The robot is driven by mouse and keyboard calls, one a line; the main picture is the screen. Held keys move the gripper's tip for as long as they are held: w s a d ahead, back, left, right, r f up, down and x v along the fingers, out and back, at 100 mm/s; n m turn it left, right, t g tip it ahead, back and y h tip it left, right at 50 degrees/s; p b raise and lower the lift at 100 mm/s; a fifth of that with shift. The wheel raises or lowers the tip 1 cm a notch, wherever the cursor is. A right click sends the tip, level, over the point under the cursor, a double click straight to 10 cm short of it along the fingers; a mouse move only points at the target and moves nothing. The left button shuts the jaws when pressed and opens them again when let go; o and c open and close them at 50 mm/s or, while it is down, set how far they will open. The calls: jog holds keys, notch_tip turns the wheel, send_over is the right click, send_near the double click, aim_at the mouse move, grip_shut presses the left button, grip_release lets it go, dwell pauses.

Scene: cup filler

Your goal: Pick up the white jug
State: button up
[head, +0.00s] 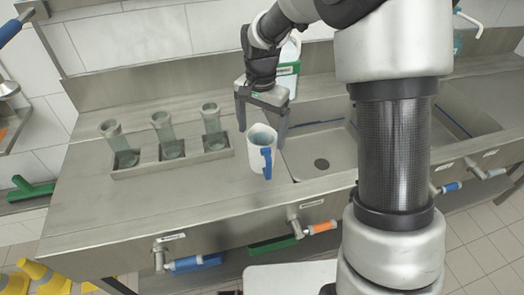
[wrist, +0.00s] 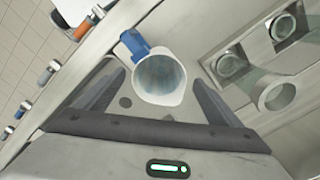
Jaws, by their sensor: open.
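The white jug (head: 259,148) stands upright on the steel counter, just left of the sink, with its blue handle facing the front. In the wrist view the jug (wrist: 160,80) shows from above, its open mouth towards the camera and the blue handle at its upper left. My gripper (head: 262,118) is open and empty, with its fingers pointing down behind the jug in the head view. In the wrist view my gripper (wrist: 160,88) has one finger on each side of the jug, apart from it in the picture. I cannot tell whether the fingertips are at jug height.
A steel rack (head: 190,166) with three clear cylinders stands left of the jug. The sink basin (head: 318,165) lies right of it. A green-and-white container (head: 288,66) stands behind my gripper. Taps with blue and orange handles line the front edge. The counter's front left is clear.

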jog(key=shift+s+f, duration=0.1)
jog(key=shift+f, duration=2.95)
jog(key=c, duration=1.2)
